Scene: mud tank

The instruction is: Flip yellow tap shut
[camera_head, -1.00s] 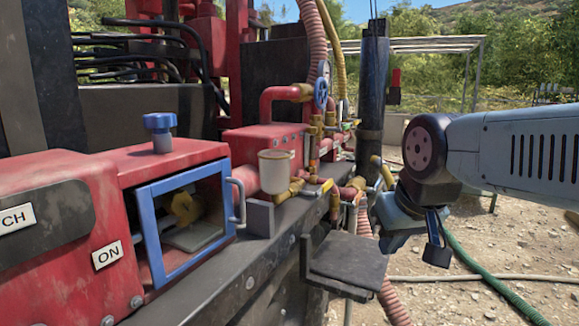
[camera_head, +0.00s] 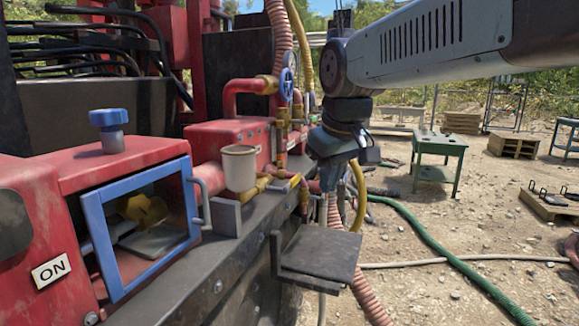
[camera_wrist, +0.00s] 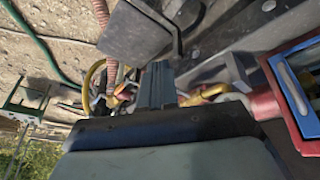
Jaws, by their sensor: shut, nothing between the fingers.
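The yellow tap (camera_head: 295,180) shows as a small bright yellow lever on the red and brass pipework beside the cream cup. My gripper (camera_head: 329,181) points down just right of it in the head view, and its fingers are together and empty. In the wrist view the shut fingers (camera_wrist: 157,72) stand in the middle, between yellow and brass pipe parts. They hide part of the pipework, and I cannot tell whether they touch the tap. The lever is too small to read its exact angle.
A cream cup (camera_head: 239,167) and a blue-framed door (camera_head: 96,235) lie to the left. A dark shelf (camera_head: 318,256) juts out below my gripper. Ribbed pink and green (camera_head: 430,242) hoses run nearby. The gravel at right is open around a green table (camera_head: 439,152).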

